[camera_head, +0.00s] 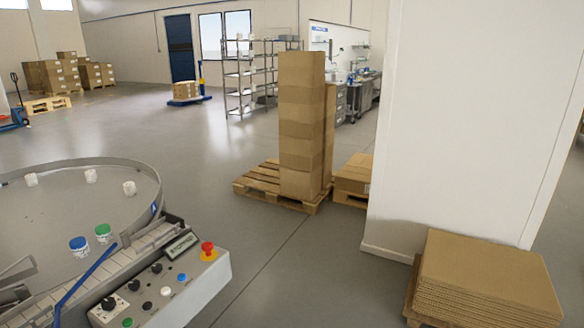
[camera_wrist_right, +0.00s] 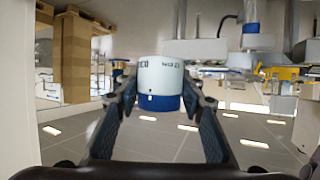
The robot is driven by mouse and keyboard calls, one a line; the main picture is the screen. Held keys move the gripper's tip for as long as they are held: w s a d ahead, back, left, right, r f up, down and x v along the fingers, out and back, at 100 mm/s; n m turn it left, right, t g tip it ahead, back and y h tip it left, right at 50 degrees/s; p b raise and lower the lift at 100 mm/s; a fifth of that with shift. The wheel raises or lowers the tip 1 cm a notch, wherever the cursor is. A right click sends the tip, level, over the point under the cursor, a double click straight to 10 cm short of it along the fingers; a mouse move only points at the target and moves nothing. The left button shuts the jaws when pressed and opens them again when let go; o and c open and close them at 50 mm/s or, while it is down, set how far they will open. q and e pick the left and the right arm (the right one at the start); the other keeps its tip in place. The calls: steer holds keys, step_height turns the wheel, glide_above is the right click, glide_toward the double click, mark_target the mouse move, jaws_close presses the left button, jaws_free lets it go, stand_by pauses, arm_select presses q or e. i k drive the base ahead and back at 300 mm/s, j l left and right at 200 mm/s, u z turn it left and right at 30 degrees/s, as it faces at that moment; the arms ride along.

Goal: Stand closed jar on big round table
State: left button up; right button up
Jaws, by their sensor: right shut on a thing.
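The big round table (camera_head: 40,222) has a grey top and a raised metal rim, and is cut off by the left edge of the head view. A blue-lidded jar (camera_head: 79,246) and a green-lidded jar (camera_head: 103,233) stand close together near its front rim. White jars stand farther back, at the left (camera_head: 31,179), middle (camera_head: 91,175) and right (camera_head: 129,188). In the right wrist view, which is upside down, my right gripper (camera_wrist_right: 158,92) is shut on a white jar (camera_wrist_right: 160,74) with a blue lid (camera_wrist_right: 160,103). My left gripper is not in view.
A control panel (camera_head: 160,290) with a red stop button (camera_head: 208,251) and a conveyor (camera_head: 85,285) stand at the table's front right. A carton stack (camera_head: 301,125) on a pallet, a white wall (camera_head: 470,120) and flat cardboard (camera_head: 485,280) lie rightward. The table's middle is clear.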

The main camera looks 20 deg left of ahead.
mark_target(85, 226)
steer(key=i+u, duration=0.45)
steer(key=i+l+u, duration=0.2)
steer(key=i+u, duration=0.2)
steer(key=i+l+u, duration=0.25)
steer(key=u, duration=0.2)
steer(key=i+l+u, duration=0.3)
steer(key=u, duration=0.2)
steer(key=i+l+u, duration=0.2)
steer(key=l+u, duration=0.25)
steer(key=i+l+u, duration=0.15)
steer(key=l+u, duration=0.35)
